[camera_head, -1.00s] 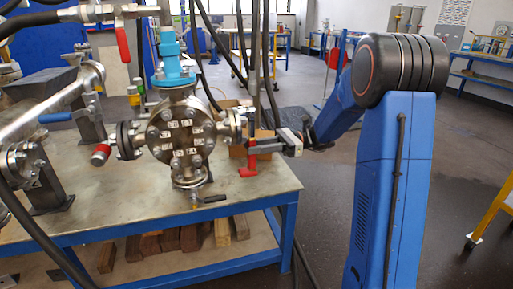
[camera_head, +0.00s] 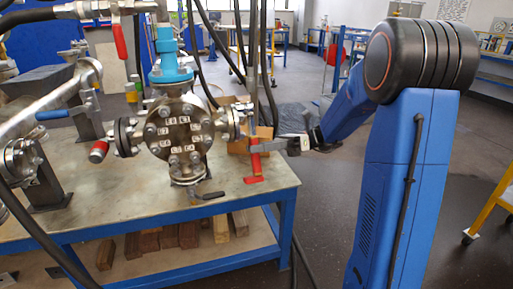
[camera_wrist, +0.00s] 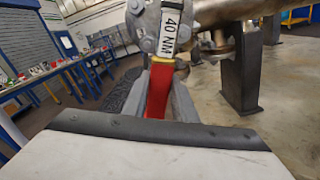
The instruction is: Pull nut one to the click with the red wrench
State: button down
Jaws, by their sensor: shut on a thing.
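The round flange (camera_head: 179,132) with bolts and small white number tags faces the head camera; I cannot read which tag is nut one. My gripper (camera_head: 284,147) is to the right of the flange and shut on the red wrench (camera_head: 254,163). The wrench stands roughly upright beside the vessel's right side port (camera_head: 231,122). In the wrist view my gripper (camera_wrist: 160,95) has its fingers on both sides of the red wrench handle (camera_wrist: 158,90). I cannot tell whether the wrench sits on a nut.
The vessel stands on a metal-topped bench (camera_head: 120,200) with a blue frame. Black hoses (camera_head: 268,80) hang behind the wrench. A red-ended valve handle (camera_head: 99,152) is at left.

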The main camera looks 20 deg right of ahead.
jog(key=shift+w+d, duration=0.1)
jog(key=shift+d, duration=2.4)
